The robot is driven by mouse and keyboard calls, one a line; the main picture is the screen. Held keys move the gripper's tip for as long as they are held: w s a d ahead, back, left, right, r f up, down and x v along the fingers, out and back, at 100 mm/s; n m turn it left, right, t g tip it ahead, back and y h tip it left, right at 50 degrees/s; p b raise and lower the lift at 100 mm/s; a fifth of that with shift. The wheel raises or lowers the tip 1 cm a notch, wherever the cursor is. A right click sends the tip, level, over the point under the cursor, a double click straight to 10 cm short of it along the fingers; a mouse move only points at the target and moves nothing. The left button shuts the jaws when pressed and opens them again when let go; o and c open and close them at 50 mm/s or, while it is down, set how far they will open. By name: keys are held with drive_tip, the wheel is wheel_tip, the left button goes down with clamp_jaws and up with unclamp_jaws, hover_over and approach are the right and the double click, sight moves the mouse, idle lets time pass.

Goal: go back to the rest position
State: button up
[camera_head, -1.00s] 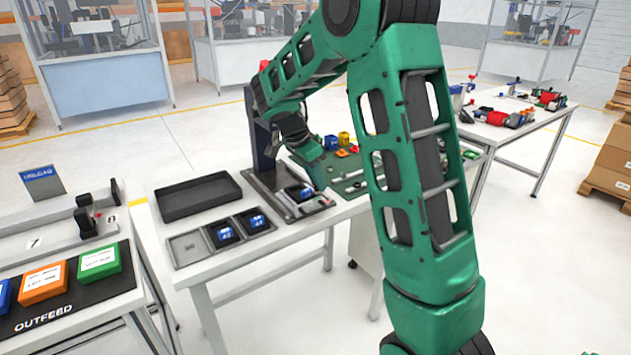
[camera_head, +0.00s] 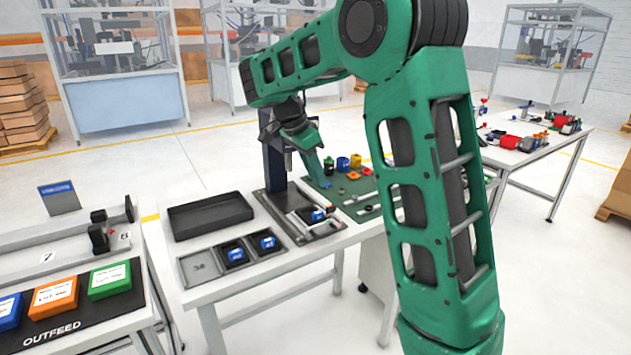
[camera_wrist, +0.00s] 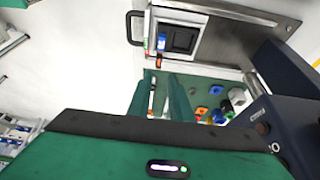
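My green arm reaches over the work table in the head view. My gripper (camera_head: 314,168) hangs above the table, near the dark column of the press-like fixture (camera_head: 276,165). In the wrist view my gripper (camera_wrist: 158,98) shows two green fingers standing apart, with nothing visible between them but table and mat. Below it, a blue part (camera_head: 318,216) sits on the fixture's metal base; a blue part also shows by a dark square pocket in the wrist view (camera_wrist: 162,42). The gripper appears clear of the fixture.
The fixture's dark column (camera_wrist: 285,130) is close beside my gripper in the wrist view. A black tray (camera_head: 210,216) and two blue parts in pockets (camera_head: 236,255) lie to the left. A green mat (camera_head: 345,190) holds small coloured parts. The outfeed table (camera_head: 85,335) stands left.

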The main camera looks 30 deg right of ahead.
idle(0.4)
drive_tip(key=s+d+n+y, duration=0.1)
drive_tip(key=s+d+n, duration=0.2)
drive_tip(key=s, duration=0.7)
drive_tip(key=s+d+n+y, duration=0.1)
drive_tip(key=s+d+n, duration=0.2)
drive_tip(key=s, duration=0.6)
drive_tip(key=s+a+f+n+y, duration=0.1)
drive_tip(key=s+a+f+n, duration=0.1)
drive_tip(key=s, duration=0.7)
drive_tip(key=s+a+f+n+y, duration=0.1)
drive_tip(key=s+a+f+n, duration=0.2)
drive_tip(key=s, duration=0.6)
wheel_tip(320, 180, down, 2)
drive_tip(key=shift+f+y, duration=0.1)
drive_tip(key=shift+y, duration=0.2)
drive_tip(key=shift+w+f, duration=0.25)
drive_tip(key=shift+w, duration=0.35)
